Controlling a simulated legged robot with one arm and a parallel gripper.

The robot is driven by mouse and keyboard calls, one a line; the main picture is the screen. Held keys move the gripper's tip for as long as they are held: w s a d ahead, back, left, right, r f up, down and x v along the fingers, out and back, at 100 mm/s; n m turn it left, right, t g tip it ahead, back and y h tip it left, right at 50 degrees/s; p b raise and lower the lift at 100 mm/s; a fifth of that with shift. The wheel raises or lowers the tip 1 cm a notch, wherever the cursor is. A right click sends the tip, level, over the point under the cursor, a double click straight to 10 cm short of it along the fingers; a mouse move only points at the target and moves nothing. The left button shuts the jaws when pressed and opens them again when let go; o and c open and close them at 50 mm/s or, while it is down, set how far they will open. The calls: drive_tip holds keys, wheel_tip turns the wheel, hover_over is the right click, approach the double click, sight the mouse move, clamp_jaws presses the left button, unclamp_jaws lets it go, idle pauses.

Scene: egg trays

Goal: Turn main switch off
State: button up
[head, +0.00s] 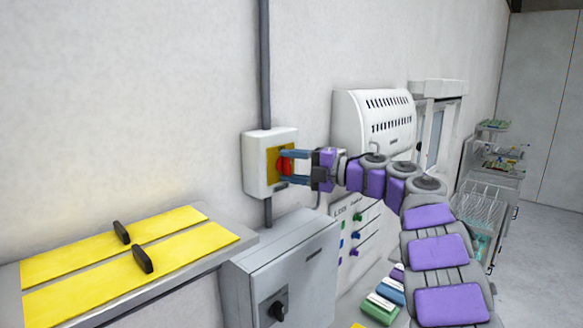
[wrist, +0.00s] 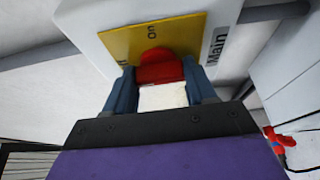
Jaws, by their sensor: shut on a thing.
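The main switch is a white wall box (head: 257,165) with a yellow plate and a red knob (head: 285,164). In the wrist view the red knob (wrist: 160,66) sits on the yellow plate (wrist: 124,42), with "On" printed above it and "Main" on the white box (wrist: 222,18). My gripper (head: 288,166) reaches the box from the right. In the wrist view its two blue fingers (wrist: 160,88) stand on either side of the red knob and are shut on it. Part of the knob and of the plate's lettering is hidden by the fingers.
A grey box with a black knob (head: 280,270) is below the switch. A yellow-topped surface with black handles (head: 190,218) is at the left. A white vented unit (head: 374,122) and a panel with coloured knobs (head: 352,232) stand at the right, near my arm.

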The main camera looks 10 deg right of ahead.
drive_tip(key=o, duration=0.6)
drive_tip(key=shift+a+f, duration=0.1)
drive_tip(key=shift+f, duration=0.25)
drive_tip(key=o, duration=0.4)
drive_tip(key=shift+r, duration=0.2)
drive_tip(key=shift+o, duration=0.2)
drive_tip(key=shift+d, duration=0.2)
drive_tip(key=b+v, duration=0.1)
drive_tip(key=v, duration=1.6)
drive_tip(key=shift+d, duration=0.3)
